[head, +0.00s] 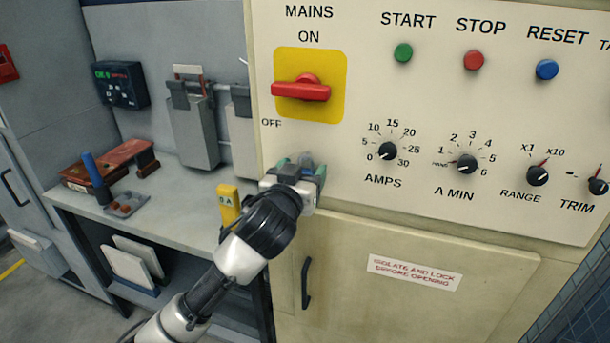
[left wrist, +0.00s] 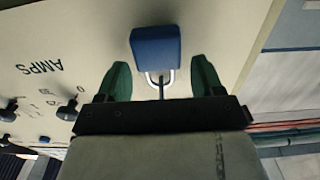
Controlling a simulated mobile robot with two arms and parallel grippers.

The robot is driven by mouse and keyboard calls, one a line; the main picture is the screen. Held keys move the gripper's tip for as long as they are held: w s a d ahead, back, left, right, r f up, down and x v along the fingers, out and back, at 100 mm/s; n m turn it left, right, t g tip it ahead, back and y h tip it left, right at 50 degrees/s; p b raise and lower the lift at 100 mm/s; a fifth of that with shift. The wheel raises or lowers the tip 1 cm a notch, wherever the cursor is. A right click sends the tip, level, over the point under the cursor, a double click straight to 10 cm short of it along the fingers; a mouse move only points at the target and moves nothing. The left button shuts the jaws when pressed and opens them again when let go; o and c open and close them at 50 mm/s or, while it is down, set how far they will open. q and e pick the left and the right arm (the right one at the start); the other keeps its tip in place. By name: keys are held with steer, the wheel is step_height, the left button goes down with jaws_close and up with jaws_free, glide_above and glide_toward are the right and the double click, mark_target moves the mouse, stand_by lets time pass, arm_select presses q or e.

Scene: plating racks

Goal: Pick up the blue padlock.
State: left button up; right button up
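The blue padlock (left wrist: 155,46) shows in the left wrist view, just beyond the fingertips and roughly midway between them. Its pale metal shackle (left wrist: 160,78) points back toward the gripper, with a thin dark rod or hook at it. My left gripper (left wrist: 160,63) is open, with one green finger on each side of the shackle and gaps to both. In the head view my left gripper (head: 303,169) is at the cream panel, below the mains switch. The padlock is mostly or wholly hidden by the gripper there. My right gripper is in neither view.
The cream control panel (head: 340,150) stands close in front, with the red mains switch (head: 305,88) above the gripper and knobs to the right. A yellow tag-like block (head: 228,204) is just left. A grey bench (head: 185,205) holds a blue-handled item (head: 96,178).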

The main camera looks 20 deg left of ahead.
arm_select(q)
steer(key=c, duration=0.8)
steer(key=shift+c, duration=0.2)
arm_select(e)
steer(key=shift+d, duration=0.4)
arm_select(q)
steer(key=shift+r, duration=0.15)
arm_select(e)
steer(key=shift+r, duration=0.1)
arm_select(q)
steer(key=shift+r+p, duration=0.55)
steer(key=shift+p, duration=0.15)
steer(key=shift+r+p, duration=0.35)
steer(key=shift+p, duration=0.05)
steer(key=s+p, duration=0.6)
steer(key=s, duration=1.2)
steer(key=shift+a+f, duration=0.25)
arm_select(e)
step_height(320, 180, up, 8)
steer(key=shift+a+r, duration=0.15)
arm_select(q)
steer(key=shift+f, duration=0.1)
